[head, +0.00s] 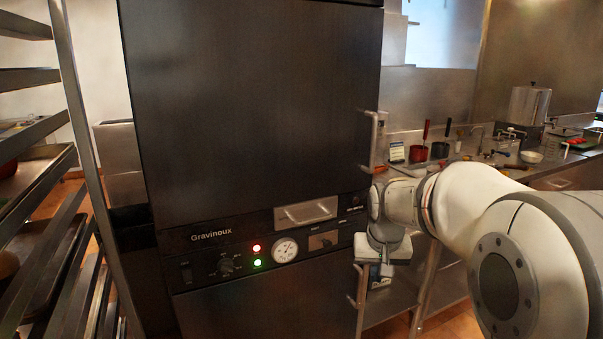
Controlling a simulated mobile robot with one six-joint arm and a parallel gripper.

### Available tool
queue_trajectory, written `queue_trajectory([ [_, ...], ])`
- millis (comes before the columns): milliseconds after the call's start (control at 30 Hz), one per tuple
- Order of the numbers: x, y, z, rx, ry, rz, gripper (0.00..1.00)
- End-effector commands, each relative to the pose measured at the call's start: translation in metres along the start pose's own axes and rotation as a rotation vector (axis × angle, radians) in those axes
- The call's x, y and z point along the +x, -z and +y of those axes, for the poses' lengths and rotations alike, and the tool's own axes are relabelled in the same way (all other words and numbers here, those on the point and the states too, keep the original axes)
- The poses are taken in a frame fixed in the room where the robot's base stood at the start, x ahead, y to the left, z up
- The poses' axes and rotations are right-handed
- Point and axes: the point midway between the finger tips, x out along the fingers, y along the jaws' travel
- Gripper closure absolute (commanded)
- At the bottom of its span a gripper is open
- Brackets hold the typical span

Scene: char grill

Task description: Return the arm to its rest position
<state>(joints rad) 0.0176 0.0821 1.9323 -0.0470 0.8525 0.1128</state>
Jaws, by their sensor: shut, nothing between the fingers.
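My white arm reaches in from the right edge of the head view. My gripper (366,284) is at its far end, pointing down, just right of the control panel of a dark oven (250,110). Its fingers are small and partly hidden by the wrist; they look shut with nothing held. The oven's upper door is shut, and its metal handle (374,140) stands above the wrist. I cannot tell whether the gripper touches the oven's front.
A tray rack (70,60) stands close on the left. A lower handle (359,285) juts out beside the gripper.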

Motion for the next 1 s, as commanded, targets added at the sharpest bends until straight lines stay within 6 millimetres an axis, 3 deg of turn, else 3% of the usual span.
queue_trajectory([
  [33,-0.019,-0.022,0.001,-0.009,0.004,-0.002,1.0],
  [200,-0.052,-0.1,0.005,-0.046,0.015,-0.02,1.0],
  [400,-0.068,-0.18,0.009,-0.082,0.028,-0.042,1.0],
  [500,-0.07,-0.205,0.01,-0.093,0.032,-0.049,1.0],
  [667,-0.069,-0.223,0.01,-0.104,0.035,-0.055,1.0],
  [1000,-0.069,-0.223,0.01,-0.104,0.035,-0.055,1.0],
])
